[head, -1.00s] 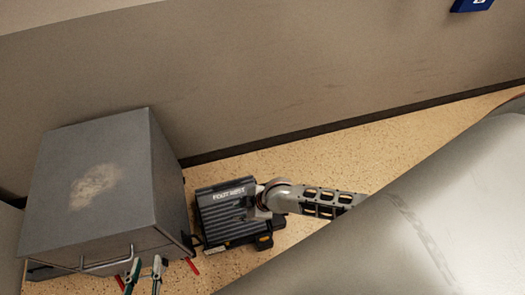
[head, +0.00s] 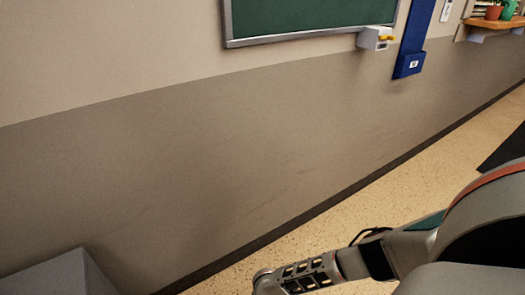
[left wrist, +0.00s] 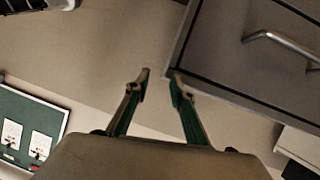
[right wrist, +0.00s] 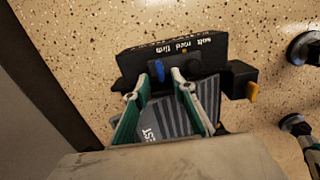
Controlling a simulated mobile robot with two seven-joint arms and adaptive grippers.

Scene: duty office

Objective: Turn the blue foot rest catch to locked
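The foot rest (right wrist: 200,112) is dark with grey ribs and shows in the right wrist view. Its dark panel (right wrist: 135,62) carries the words soft, med and firm, upside down in this view. A small blue catch (right wrist: 160,70) stands out from that panel. My right gripper (right wrist: 158,82) is open, with its fingertips close to the blue catch, one on either side in the picture; I cannot tell whether they touch it. My left gripper (left wrist: 158,76) is open and empty beside a grey cabinet (left wrist: 225,50). The head view shows neither the foot rest nor either gripper's fingers.
The cabinet has a metal handle (left wrist: 285,45), and its top (head: 50,278) shows at the head view's lower left. A wall (head: 200,180) runs behind. In the right wrist view, dark round feet (right wrist: 303,48) stand on bare speckled floor (right wrist: 265,35).

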